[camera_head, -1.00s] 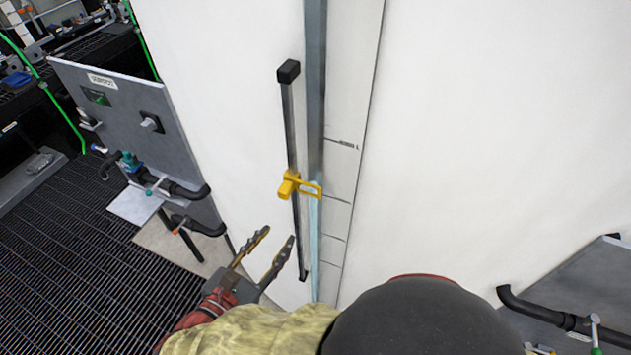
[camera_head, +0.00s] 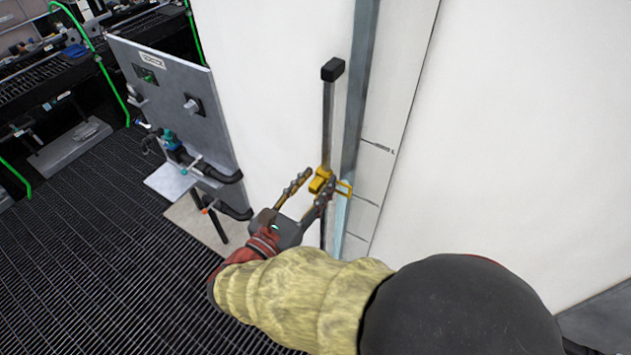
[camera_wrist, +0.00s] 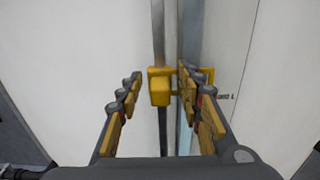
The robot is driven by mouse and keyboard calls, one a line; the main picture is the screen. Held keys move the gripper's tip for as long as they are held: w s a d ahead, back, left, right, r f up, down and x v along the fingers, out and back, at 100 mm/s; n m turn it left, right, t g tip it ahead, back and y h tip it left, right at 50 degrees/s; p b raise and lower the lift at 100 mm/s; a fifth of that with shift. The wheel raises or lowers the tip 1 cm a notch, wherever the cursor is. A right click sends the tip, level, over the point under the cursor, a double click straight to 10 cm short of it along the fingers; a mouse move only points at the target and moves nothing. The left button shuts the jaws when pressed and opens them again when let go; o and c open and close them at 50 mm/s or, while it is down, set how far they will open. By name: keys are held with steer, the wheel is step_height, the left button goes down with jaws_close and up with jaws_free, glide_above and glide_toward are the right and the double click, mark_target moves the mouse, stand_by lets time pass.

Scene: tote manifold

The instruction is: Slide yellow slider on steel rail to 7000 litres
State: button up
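The yellow slider (camera_head: 321,181) sits on the upright steel rail (camera_head: 327,125), about midway along it, with its yellow pointer frame reaching right over the sight tube (camera_head: 341,215). My gripper (camera_head: 311,180) is open, one finger on each side of the slider. In the wrist view the slider (camera_wrist: 160,88) lies between the fingertips, close to the right finger and clear of the left one. I cannot tell if the right finger touches it. Scale marks (camera_head: 378,146) show on the white wall right of the tube; their lettering is too small to read.
A black end stop (camera_head: 333,69) caps the rail's top. A grey panel (camera_head: 170,95) with a knob, valves and black pipes stands to the left. Dark grating floor (camera_head: 100,240) lies at lower left. The white wall (camera_head: 530,130) right of the scale is bare.

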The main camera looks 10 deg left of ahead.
steer(key=shift+c, duration=1.1)
jaws_close()
